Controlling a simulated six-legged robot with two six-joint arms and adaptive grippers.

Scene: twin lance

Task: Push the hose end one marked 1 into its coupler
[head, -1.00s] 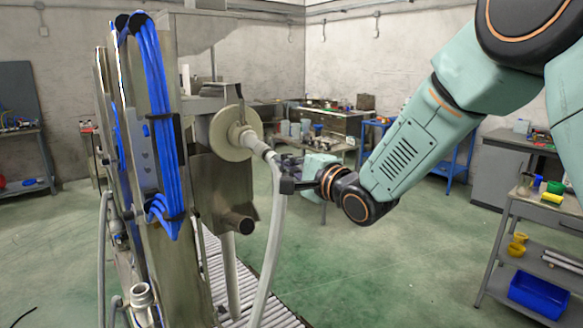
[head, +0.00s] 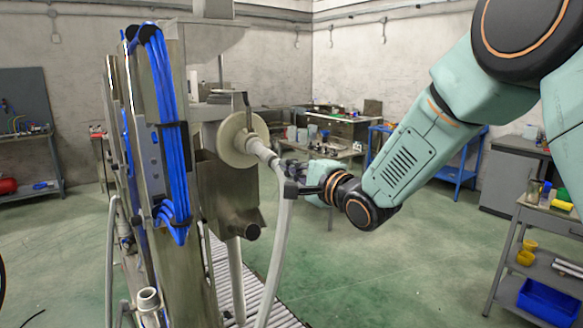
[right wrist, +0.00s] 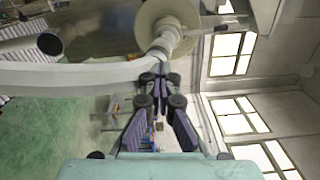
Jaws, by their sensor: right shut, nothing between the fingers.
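A pale grey hose (head: 281,240) hangs in a curve in front of the machine. Its upper end meets a round beige coupler (head: 234,150) on the machine's side; I cannot tell how deep it sits. No number is readable. The right wrist view shows the hose (right wrist: 70,78) crossing from the left and bending up to the round coupler (right wrist: 152,18). My right gripper (head: 291,188) is shut and empty, its dark fingertips at the hose just below the bend. In the right wrist view the fingertips (right wrist: 160,74) are close to the hose; contact is unclear. My left gripper is not in view.
The metal machine frame (head: 180,270) with blue cables (head: 160,90) stands left of the coupler. A dark pipe stub (head: 248,232) juts out below it. A roller conveyor (head: 225,265) runs along the floor. A grey cart (head: 545,225) stands at the right. The floor between is clear.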

